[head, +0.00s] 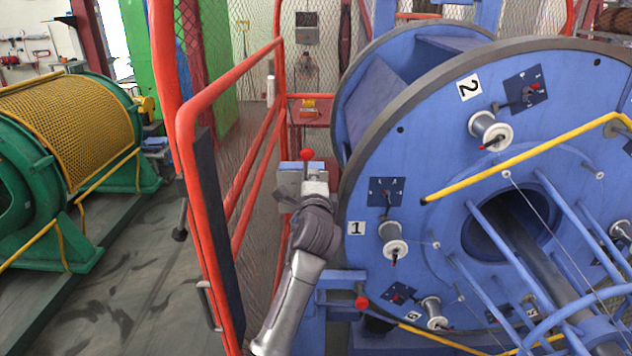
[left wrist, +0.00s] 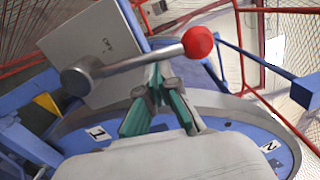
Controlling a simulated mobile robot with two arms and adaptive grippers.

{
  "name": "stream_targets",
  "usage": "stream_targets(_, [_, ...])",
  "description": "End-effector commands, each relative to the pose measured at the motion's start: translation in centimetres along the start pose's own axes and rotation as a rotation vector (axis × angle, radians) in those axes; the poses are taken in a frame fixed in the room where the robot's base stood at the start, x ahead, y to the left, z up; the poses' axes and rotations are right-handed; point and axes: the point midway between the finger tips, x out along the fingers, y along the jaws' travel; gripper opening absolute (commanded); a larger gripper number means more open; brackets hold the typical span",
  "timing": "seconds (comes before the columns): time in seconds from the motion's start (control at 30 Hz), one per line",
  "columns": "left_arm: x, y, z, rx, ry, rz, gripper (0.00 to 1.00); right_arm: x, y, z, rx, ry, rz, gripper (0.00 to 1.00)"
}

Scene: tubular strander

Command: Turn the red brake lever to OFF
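The red brake lever has a red ball knob (left wrist: 198,43) on a grey metal rod, which leaves a round pivot on a grey box (left wrist: 95,48) with a small dark label. In the left wrist view the rod slants slightly up to the right. In the head view the red knob (head: 307,154) stands just above my left gripper (head: 314,182), in front of the grey box (head: 288,180). In the left wrist view my left gripper (left wrist: 156,76) has its green-padded fingertips together just below the rod. I cannot tell whether they touch it. My right gripper is not in view.
The big blue strander wheel (head: 400,130) with bobbins and yellow bars is close on the right. An open red-framed mesh gate (head: 190,150) stands left of my arm. A green machine with a yellow mesh guard (head: 50,125) is farther left, with clear floor between.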

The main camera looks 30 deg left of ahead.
Motion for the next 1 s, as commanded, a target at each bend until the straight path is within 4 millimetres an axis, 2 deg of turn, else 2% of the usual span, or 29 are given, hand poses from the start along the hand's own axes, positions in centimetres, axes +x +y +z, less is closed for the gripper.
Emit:
stream_targets(0.1, [0.1,-0.4,1.1,-0.11,-0.002,0.007,0.0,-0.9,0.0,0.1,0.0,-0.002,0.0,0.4])
stream_targets(0.5, [0.2,0.0,4.1,-0.425,-0.001,0.023,0.0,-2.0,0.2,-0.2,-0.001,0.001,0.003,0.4])
stream_targets(1.0, [0.3,0.4,5.4,-0.576,0.002,0.03,0.0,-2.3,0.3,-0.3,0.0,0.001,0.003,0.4])
